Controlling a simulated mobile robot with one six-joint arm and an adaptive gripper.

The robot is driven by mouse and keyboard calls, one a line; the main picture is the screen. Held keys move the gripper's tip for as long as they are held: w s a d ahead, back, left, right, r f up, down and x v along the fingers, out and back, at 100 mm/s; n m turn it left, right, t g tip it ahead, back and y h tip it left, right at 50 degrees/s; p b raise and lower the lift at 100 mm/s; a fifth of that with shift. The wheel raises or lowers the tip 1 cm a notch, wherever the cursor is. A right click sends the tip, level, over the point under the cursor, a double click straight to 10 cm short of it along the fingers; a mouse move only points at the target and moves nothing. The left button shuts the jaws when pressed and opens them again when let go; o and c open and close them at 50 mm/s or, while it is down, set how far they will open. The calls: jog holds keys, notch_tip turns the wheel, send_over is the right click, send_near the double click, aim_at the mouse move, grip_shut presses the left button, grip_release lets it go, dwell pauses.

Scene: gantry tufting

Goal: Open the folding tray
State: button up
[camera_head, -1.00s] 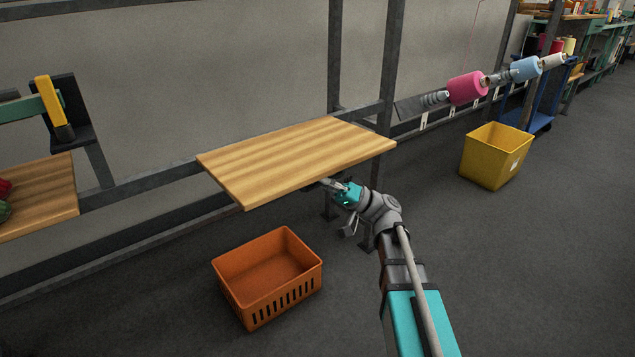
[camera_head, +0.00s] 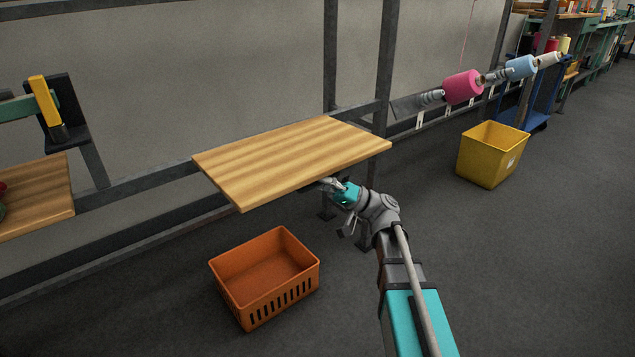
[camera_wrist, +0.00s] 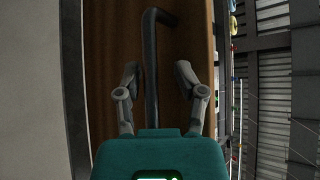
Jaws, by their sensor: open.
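The folding tray (camera_head: 290,160) is a striped wooden board that stands out from the grey frame, looking about level. It also shows in the wrist view (camera_wrist: 108,40) as a brown wooden surface. A dark bent bar (camera_wrist: 150,60), like a handle, runs along that surface. My gripper (camera_head: 327,183) is under the tray's right front edge in the head view, its fingertips partly hidden by the board. In the wrist view my gripper (camera_wrist: 157,75) is open, with one finger on each side of the dark bar. I cannot tell whether the fingers touch it.
An orange crate (camera_head: 229,292) stands on the floor below the tray. A yellow bin (camera_head: 478,163) stands to the right, near cones of pink (camera_head: 462,87) and blue yarn (camera_head: 521,67). Another wooden board (camera_head: 45,205) is at the left.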

jog(key=w+d+f+b, duration=0.7)
jog(key=d+f+b, duration=0.1)
jog(key=f+b, duration=0.2)
jog(key=shift+w+f+b, duration=0.3)
jog(key=shift+w+f, duration=0.05)
jog(key=shift+f, duration=0.05)
dwell(1.8)
dwell(0.5)
jog(key=s+a+f+m+t+h+p, duration=0.1)
jog(key=s+a+f+m+h+p, duration=0.5)
jog(key=s+f+h+p, duration=0.5)
jog(key=s+d+r+m+h+p, duration=0.1)
jog(key=s+d+h+p, duration=0.25)
jog(key=d+h, duration=0.3)
jog(key=s+d+m+h+p, duration=0.25)
jog(key=d+h+p, duration=0.2)
jog(key=h, duration=0.25)
notch_tip(320, 180, up, 38)
jog(key=p, duration=3.8)
jog(key=shift+s+d+n, duration=0.25)
jog(key=shift+d+n, duration=0.15)
jog(key=shift+n, duration=0.05)
